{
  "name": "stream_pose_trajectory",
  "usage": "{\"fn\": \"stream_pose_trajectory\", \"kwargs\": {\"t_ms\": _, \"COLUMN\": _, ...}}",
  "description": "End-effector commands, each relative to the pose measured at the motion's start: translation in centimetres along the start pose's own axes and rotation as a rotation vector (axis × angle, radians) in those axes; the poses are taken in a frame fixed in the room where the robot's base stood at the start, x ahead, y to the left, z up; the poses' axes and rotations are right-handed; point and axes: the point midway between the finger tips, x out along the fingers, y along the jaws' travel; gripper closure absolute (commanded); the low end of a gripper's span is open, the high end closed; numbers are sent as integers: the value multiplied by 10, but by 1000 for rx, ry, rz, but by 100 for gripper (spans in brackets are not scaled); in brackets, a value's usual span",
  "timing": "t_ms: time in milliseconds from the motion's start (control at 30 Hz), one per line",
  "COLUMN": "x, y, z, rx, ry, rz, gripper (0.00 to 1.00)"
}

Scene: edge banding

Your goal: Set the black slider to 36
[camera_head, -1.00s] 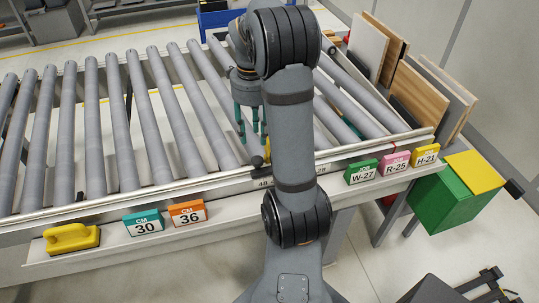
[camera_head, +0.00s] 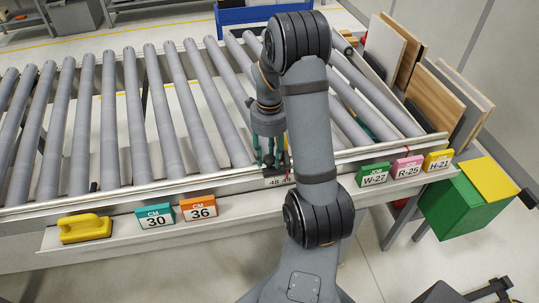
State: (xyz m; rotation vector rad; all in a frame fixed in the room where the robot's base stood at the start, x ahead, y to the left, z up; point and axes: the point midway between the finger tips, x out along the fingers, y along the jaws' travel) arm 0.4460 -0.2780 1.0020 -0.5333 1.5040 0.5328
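My gripper (camera_head: 270,158) has teal fingers and points down at the front rail of the roller table. A small dark block, apparently the black slider (camera_head: 284,168), sits at the fingertips on the rail, partly hidden by the fingers and my arm. A white scale label (camera_head: 277,182) below it reads about 48 and 45; the rest is hidden behind my arm. I cannot tell whether the fingers are closed on the slider.
A yellow handled block (camera_head: 85,228) sits at the ledge's left end. Green, pink and yellow JOB cards (camera_head: 407,167) stand at the right. Boards (camera_head: 440,95) lean at the back right. A green box (camera_head: 465,205) stands at the right. The rail left of my gripper looks clear.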

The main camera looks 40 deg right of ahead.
Motion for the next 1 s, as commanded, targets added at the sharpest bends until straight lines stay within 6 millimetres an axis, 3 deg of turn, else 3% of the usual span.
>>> {"fn": "stream_pose_trajectory", "kwargs": {"t_ms": 67, "x": 0, "y": 0, "z": 0, "rx": 0, "ry": 0, "rz": 0, "gripper": 64}}
{"fn": "stream_pose_trajectory", "kwargs": {"t_ms": 667, "x": 0, "y": 0, "z": 0, "rx": -1, "ry": 0, "rz": 0, "gripper": 99}}
{"fn": "stream_pose_trajectory", "kwargs": {"t_ms": 1000, "x": -1, "y": 0, "z": 0, "rx": -1, "ry": 0, "rz": -1, "gripper": 100}}
